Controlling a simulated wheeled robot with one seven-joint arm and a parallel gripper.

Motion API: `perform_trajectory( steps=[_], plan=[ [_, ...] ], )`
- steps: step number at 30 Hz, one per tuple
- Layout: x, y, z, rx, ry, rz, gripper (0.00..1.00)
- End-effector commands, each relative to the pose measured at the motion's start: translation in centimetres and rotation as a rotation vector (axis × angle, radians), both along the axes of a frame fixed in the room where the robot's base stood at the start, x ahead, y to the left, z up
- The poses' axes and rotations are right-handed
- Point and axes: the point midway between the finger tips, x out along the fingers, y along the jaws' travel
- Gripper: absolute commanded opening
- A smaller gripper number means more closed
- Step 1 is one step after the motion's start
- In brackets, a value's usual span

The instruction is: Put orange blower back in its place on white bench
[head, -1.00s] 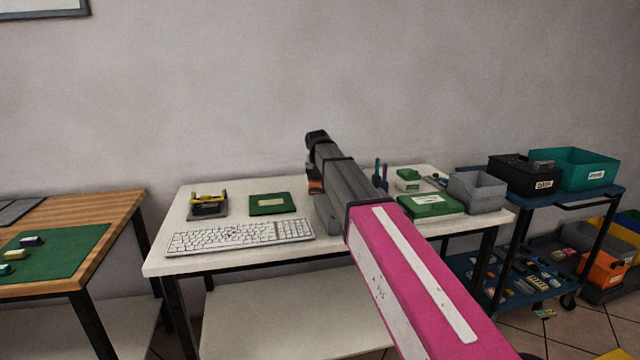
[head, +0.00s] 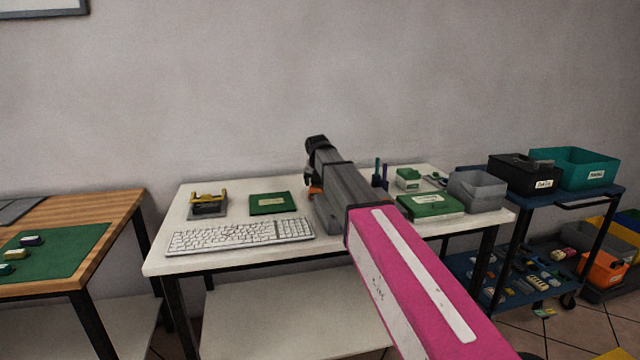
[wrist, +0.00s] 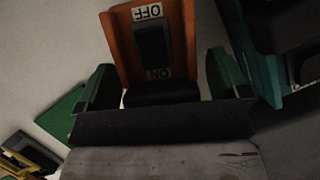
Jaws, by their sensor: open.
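In the head view, a small orange bit (head: 315,190) shows beside my grey wrist, over the white bench (head: 235,262). I take the orange body for the blower, but most of it is hidden. My arm also hides part of the bench top, and no marked place for the blower shows.
On the bench are a yellow-and-black holder (head: 208,204), a green board (head: 272,203), a keyboard (head: 240,234), a green case (head: 430,205) and a grey bin (head: 477,190). A blue cart (head: 535,195) stands right, a wooden table (head: 112,212) left. A teal thing (wrist: 238,35) is at the wrist view's right.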

Motion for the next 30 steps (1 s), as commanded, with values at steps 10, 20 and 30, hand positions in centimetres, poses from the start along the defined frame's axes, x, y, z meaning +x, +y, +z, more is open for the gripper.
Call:
perform_trajectory(
  steps=[10, 20, 30],
  plan=[
    [-2.3, 0.2, 5.3, 0.000, -0.003, 0.001, 0.94],
    [-4.1, 0.4, 10.0, 0.000, -0.001, 0.001, 0.94],
    [-4.6, 0.5, 11.0, 0.000, 0.000, 0.001, 0.94]
  ],
)
